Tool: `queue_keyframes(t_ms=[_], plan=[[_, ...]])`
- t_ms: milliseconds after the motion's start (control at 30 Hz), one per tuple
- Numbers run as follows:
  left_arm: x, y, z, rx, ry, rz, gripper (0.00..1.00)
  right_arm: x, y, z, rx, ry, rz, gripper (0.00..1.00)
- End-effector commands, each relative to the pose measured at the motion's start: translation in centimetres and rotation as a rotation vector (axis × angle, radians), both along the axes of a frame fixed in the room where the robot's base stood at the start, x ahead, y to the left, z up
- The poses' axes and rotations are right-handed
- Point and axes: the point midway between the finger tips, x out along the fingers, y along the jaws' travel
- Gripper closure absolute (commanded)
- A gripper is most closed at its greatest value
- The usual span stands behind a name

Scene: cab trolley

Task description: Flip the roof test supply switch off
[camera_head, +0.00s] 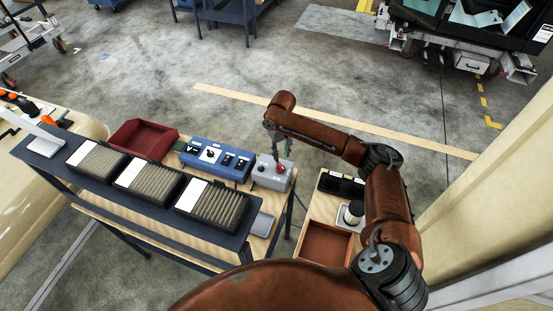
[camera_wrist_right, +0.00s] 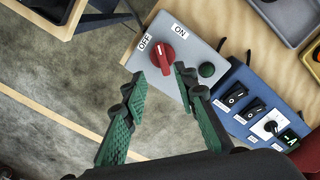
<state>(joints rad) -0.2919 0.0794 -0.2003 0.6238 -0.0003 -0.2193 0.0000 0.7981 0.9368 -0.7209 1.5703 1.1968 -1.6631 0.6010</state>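A grey switch box (camera_head: 271,181) stands at the right end of the wooden bench top. In the right wrist view the same box (camera_wrist_right: 196,47) carries a red rotary knob (camera_wrist_right: 163,57), OFF and ON labels beyond it, and a dark green button (camera_wrist_right: 207,69). I cannot tell surely which label the knob points to. My right gripper (camera_wrist_right: 160,80) is open, its green fingers spread apart with the knob between and just beyond the tips. Contact is not clear. In the head view the right gripper (camera_head: 276,153) hangs over the box. My left gripper is not in view.
A blue switch panel (camera_head: 215,160) stands beside the grey box. A red bin (camera_head: 143,139) and several slotted racks (camera_head: 148,182) sit further left. A side stand at right holds a brown tray (camera_head: 326,245) and a cup-like item (camera_head: 353,213).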

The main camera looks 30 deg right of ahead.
Motion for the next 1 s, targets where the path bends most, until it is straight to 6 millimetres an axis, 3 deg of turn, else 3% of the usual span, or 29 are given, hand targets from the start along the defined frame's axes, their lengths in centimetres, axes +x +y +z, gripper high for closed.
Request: queue_keyframes(t_ms=[200,400,767,1000], plan=[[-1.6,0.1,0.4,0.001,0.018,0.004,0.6,0.4,0.6,-3.6,0.001,0.002,0.01,0.73],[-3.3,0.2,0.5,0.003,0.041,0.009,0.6,0.4,0.6,-5.9,0.001,0.002,0.01,0.73],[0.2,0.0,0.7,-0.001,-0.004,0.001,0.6,0.4,0.4,-6.6,0.001,0.0,0.009,0.73],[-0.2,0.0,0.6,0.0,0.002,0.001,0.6,0.3,0.4,-6.5,0.001,0.0,0.008,0.89]])
